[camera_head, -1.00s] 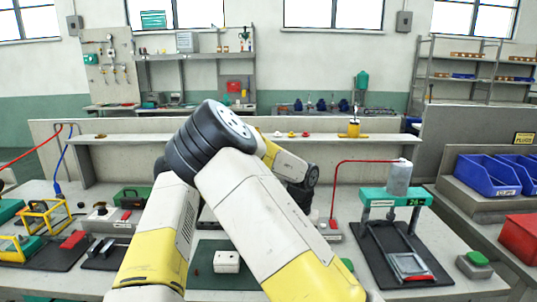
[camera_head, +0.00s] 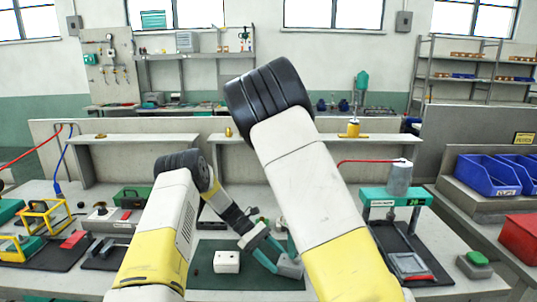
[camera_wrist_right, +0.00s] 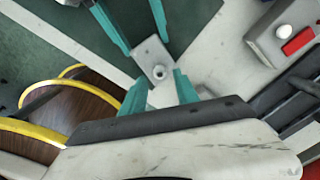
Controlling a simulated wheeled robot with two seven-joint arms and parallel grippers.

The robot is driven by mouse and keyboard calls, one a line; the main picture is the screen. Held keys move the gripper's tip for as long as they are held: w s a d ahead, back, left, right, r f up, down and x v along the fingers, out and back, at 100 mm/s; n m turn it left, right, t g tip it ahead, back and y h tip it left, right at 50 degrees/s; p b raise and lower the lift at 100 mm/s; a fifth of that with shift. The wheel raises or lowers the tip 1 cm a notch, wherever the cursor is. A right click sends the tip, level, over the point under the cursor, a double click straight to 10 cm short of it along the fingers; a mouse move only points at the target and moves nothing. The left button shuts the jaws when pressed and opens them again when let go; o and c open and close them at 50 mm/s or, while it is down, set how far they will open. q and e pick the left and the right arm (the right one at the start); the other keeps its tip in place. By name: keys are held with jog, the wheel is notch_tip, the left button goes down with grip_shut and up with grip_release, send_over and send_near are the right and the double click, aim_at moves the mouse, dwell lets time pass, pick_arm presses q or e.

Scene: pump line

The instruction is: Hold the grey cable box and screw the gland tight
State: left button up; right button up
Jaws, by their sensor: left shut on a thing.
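My left gripper (camera_head: 277,257) reaches in over the green mat (camera_head: 205,279), its teal fingers shut on the small grey cable box (camera_head: 290,268). In the right wrist view the left fingers come from the top, and the cable box (camera_wrist_right: 150,50) sits at their tips. A small round metal piece, seemingly the gland (camera_wrist_right: 158,72), shows at the box's near end. My right gripper (camera_wrist_right: 160,80) has its teal fingers apart on either side of that end, with gaps visible. In the head view my right arm hides its gripper for the most part.
A white block (camera_head: 227,262) lies on the mat left of the cable box. A teal press frame (camera_head: 395,197) stands to the right, beside a green-topped button box (camera_head: 474,264). Yellow-framed fixtures (camera_head: 45,215) stand at the left. A grey unit with a red part (camera_wrist_right: 290,35) shows upper right.

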aim_at(291, 266)
jog(key=shift+f, duration=0.15)
jog(key=shift+f, duration=1.5)
jog(key=shift+c, duration=0.3)
grip_shut()
jog(key=m, duration=0.4)
jog(key=shift+m, duration=0.4)
jog(key=m, duration=0.5)
jog(key=shift+o, duration=0.3)
grip_release()
